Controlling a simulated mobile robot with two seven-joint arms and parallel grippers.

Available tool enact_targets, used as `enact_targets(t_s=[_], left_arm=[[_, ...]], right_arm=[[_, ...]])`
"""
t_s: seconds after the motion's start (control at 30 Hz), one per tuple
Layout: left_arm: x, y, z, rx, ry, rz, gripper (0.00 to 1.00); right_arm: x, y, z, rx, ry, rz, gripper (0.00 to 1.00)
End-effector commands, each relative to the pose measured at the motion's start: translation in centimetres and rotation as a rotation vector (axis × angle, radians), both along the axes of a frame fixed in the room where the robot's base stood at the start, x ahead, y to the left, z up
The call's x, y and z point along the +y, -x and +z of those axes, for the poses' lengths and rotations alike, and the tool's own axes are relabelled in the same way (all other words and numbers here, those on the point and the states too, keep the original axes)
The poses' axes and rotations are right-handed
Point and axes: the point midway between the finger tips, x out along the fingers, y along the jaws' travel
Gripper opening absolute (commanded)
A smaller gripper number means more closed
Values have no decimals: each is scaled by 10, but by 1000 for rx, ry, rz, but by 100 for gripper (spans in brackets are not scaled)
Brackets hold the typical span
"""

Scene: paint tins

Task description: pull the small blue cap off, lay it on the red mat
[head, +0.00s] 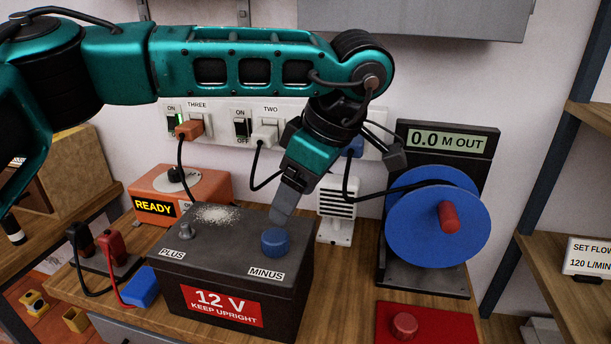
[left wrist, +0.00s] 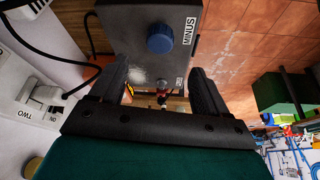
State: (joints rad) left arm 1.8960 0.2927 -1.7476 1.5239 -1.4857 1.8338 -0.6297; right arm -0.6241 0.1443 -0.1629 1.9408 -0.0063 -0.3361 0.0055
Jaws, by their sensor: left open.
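The small blue cap (head: 275,243) sits on the MINUS corner of the dark 12 V battery (head: 180,290). It also shows in the left wrist view (left wrist: 160,38), beyond my fingers. My left gripper (head: 283,212) is open and empty, pointing down just above and behind the cap in the head view. Its two fingers show spread apart in the left wrist view (left wrist: 160,85), with the cap not between them. The red mat (head: 442,326) lies at the bench's front right, with a red cap (head: 404,325) on it. The PLUS post (head: 186,231) is bare. My right gripper is not in view.
A blue reel (head: 430,240) with a red knob stands right of the battery. A white vented device (head: 337,212) is behind it. An orange READY box (head: 160,188) stands at left, near black and red clamps (head: 112,250). Plugs and cables hang from the wall strip.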

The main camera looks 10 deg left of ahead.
Motion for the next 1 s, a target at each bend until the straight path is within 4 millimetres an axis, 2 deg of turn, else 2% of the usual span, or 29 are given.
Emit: enact_targets(t_s=[0.2, 0.5, 0.7, 0.93, 1.0], left_arm=[[17, -3, -42, 4, 1, 0, 76], [33, -7, -82, 2, 3, 0, 76], [36, -8, -92, 1, 3, 0, 76], [36, -8, -92, 1, 4, 0, 76], [36, -8, -92, 1, 4, 0, 71]], right_arm=[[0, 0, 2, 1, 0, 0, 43], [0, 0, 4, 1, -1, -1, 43], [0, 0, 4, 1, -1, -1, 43], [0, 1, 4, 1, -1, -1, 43], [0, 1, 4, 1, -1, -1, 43]])
